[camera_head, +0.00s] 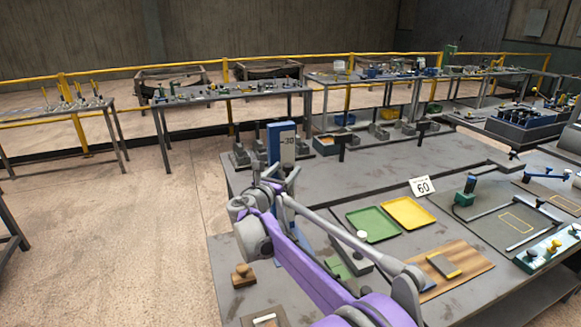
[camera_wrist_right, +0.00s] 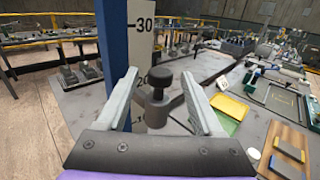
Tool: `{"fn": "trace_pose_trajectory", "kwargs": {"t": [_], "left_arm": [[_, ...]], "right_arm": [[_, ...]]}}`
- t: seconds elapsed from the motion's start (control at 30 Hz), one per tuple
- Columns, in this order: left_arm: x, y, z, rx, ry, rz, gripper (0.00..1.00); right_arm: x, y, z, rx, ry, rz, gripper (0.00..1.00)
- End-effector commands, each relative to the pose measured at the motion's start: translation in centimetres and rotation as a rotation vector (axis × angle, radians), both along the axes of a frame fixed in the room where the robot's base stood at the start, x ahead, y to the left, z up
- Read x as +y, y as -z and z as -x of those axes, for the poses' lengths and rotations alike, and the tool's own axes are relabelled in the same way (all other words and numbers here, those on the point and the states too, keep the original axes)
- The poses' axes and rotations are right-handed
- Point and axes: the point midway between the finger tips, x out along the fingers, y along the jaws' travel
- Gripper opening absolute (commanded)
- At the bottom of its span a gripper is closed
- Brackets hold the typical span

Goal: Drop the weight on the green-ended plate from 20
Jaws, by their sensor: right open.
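My right gripper (camera_head: 274,184) is beside the blue post with a white scale (camera_head: 287,146) in the head view. In the right wrist view its two pale fingers (camera_wrist_right: 165,100) are open, one on each side of a dark weight with a round knob (camera_wrist_right: 158,82). The weight stands in front of the scale (camera_wrist_right: 144,50), near the 20 mark; I cannot tell whether a finger touches it. A plate with a green end (camera_head: 338,267) shows partly behind my arm, low by the post. My left gripper is out of view.
A green tray (camera_head: 372,225) and a yellow tray (camera_head: 408,212) lie right of the post, near a "60" card (camera_head: 423,186). A wooden board (camera_head: 463,257) holds a yellow-ended plate (camera_head: 443,265). A brown stamp-like block (camera_head: 243,275) sits at the table's left edge.

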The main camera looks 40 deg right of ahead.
Motion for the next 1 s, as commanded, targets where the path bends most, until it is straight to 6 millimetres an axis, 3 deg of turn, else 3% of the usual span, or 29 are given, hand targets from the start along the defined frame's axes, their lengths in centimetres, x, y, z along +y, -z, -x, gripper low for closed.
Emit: {"fn": "trace_pose_trajectory", "kwargs": {"t": [0.1, 0.33, 1.0], "left_arm": [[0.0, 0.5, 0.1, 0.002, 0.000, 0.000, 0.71], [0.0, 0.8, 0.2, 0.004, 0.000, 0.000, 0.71], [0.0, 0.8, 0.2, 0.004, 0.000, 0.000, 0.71]], "right_arm": [[2.3, 0.1, 1.1, 0.000, -0.003, -0.001, 0.68], [4.8, 0.1, 2.5, 0.000, -0.001, 0.000, 0.68], [5.2, 0.1, 2.9, -0.008, 0.001, -0.013, 0.68]]}}
